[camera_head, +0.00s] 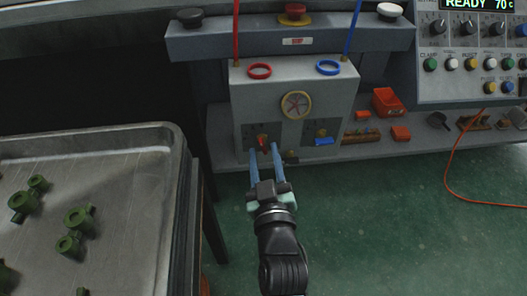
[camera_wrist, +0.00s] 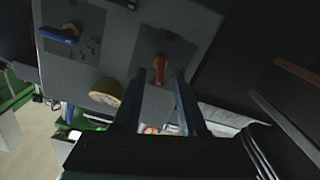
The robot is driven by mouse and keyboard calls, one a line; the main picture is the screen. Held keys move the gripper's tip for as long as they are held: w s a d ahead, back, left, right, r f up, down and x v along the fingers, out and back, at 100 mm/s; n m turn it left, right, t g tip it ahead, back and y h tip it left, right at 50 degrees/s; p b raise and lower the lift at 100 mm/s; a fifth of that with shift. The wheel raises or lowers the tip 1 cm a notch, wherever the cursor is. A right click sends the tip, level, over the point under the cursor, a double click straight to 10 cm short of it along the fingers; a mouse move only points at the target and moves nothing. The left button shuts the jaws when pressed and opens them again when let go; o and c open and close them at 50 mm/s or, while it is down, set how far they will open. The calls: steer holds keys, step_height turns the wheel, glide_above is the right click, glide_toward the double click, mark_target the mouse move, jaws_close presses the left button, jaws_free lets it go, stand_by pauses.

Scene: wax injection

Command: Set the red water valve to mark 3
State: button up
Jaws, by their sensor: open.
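The red water valve (camera_head: 262,139) is a small red lever on a dark plate on the lower left of the grey machine front. In the wrist view the red lever (camera_wrist: 159,70) shows between and just beyond my fingertips, roughly upright in that picture. The marks around it are too small and dark to read. My gripper (camera_head: 264,151) is open, its two blue fingers pointing at the valve, one on each side of the lever's line. In the wrist view the fingers (camera_wrist: 160,78) look dark and hold nothing. I cannot tell whether they touch the lever.
A blue valve lever (camera_head: 323,141) sits right of the red one, below a round gauge (camera_head: 296,105). Red (camera_head: 259,71) and blue (camera_head: 328,67) rings are above. A metal tray (camera_head: 130,190) with green parts stands left. Orange bins (camera_head: 387,101) lie right.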

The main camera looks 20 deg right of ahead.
steer(key=shift+x, duration=0.85)
jaws_close()
